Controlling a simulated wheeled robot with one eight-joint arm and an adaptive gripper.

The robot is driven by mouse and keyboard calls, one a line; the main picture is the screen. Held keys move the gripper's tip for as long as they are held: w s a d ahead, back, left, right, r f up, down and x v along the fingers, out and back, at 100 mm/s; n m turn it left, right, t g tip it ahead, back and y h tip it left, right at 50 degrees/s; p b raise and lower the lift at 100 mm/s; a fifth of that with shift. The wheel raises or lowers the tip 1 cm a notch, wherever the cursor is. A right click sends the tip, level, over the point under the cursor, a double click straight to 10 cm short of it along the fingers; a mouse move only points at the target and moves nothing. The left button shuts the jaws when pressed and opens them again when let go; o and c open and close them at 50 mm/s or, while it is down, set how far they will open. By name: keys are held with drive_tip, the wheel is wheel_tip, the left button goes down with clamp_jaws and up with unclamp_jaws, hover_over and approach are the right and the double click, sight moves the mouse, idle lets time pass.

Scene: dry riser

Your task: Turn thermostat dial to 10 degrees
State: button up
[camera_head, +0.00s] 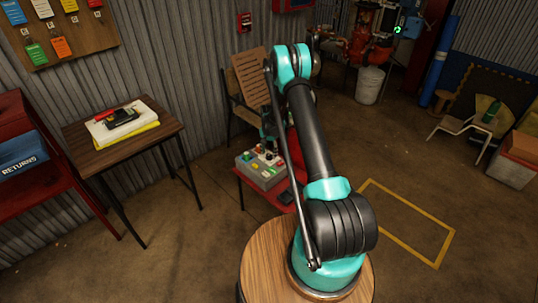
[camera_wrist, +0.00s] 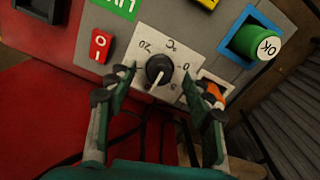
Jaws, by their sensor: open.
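The thermostat dial (camera_wrist: 158,67) is a round black knob on a white plate (camera_wrist: 176,50) marked °C, with "20" and "0" legible. Its white pointer line points down and slightly left in the wrist view. My gripper (camera_wrist: 157,78) is open, with one finger on each side of the dial. A gap shows between each fingertip and the knob. The dial's plate is on a grey control box (camera_head: 258,173), which also shows in the wrist view (camera_wrist: 205,25). In the head view my gripper is small above the box, and the dial cannot be made out.
Around the dial are a red rocker switch (camera_wrist: 101,45), a green OK button (camera_wrist: 258,42) in a blue frame, and an orange switch (camera_wrist: 214,92) close by the right finger. The box stands on a red table (camera_head: 250,188). A wooden side table (camera_head: 150,137) stands left.

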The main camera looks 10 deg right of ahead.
sight(269, 155)
wheel_tip(269, 155, up, 11)
idle(0.3)
drive_tip(key=shift+f, duration=0.1)
drive_tip(key=s+d+r+n+t, duration=0.1)
drive_tip(key=s+r+n, duration=0.1)
drive_tip(key=s+r, duration=0.65)
drive_tip(key=s+d+r+n+t, duration=0.1)
drive_tip(key=s+d+r+n, duration=0.1)
drive_tip(key=s+r, duration=0.7)
drive_tip(key=s+d+r+n+t, duration=0.1)
drive_tip(key=s+r+n+t, duration=0.1)
drive_tip(key=s, duration=2.2)
drive_tip(key=shift+s+n, duration=0.2)
drive_tip(key=shift+n, duration=0.7)
